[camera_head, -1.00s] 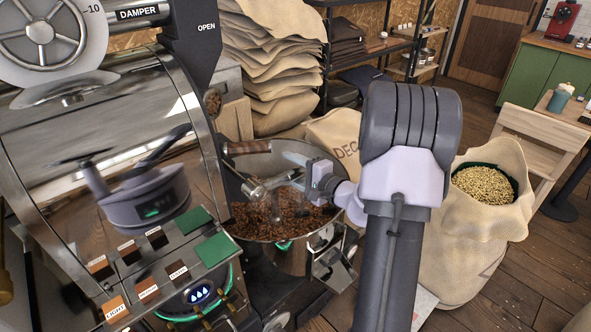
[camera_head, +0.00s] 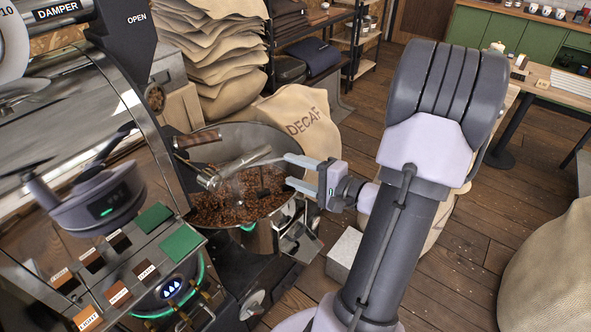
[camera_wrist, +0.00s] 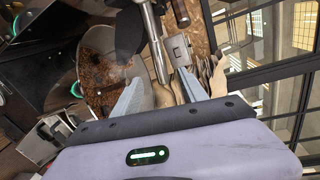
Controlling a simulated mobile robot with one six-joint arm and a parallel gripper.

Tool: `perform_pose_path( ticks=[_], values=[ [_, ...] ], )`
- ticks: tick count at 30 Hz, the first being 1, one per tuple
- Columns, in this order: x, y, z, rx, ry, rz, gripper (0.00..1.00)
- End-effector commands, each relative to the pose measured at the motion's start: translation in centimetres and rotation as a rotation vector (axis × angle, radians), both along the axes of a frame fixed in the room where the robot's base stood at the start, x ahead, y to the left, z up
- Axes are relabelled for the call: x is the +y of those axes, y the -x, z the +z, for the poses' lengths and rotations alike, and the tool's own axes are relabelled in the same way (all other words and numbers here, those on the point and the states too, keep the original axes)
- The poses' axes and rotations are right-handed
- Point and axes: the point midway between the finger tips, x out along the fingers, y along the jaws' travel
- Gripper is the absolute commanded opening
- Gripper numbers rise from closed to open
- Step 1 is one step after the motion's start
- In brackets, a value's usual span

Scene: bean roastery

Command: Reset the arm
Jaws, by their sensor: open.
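My gripper (camera_head: 287,173) is open and empty in the head view. Its two pale fingers point left, at the right rim of the round cooling tray (camera_head: 290,140) of the roaster. I cannot tell how far above the rim they are. My arm rises bent on the right side of the picture. In the wrist view my gripper (camera_wrist: 160,88) shows two spread fingers with nothing between them. The tray of brown beans (camera_wrist: 103,68) lies to their left there.
The roaster's panel with green pads (camera_head: 181,243) stands at left. A DECAF sack (camera_head: 305,118) and a stack of empty sacks (camera_head: 215,60) are behind the tray. A grey block (camera_head: 343,252) is beside my arm. Wooden floor is open at right, before a large sack (camera_head: 555,270).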

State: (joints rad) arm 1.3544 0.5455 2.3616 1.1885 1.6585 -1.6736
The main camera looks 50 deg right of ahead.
Motion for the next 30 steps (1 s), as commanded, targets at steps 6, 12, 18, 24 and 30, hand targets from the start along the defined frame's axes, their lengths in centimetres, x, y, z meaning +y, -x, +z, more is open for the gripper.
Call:
perform_pose_path(
  ticks=[6, 12, 18, 24, 30],
  values=[
    [0.0, 0.0, 0.0, 0.0, 0.0, 0.0, 0.5],
    [5.8, -2.4, 1.8, 0.058, 0.003, 0.192, 0.5],
    [26.3, -0.7, 4.7, 0.44, 0.198, 0.799, 0.5],
    [33.4, 7.1, 6.4, 0.706, 0.79, 0.935, 0.5],
    [33.7, 8.1, 9.0, 0.623, 1.028, 0.83, 0.5]
  ],
)
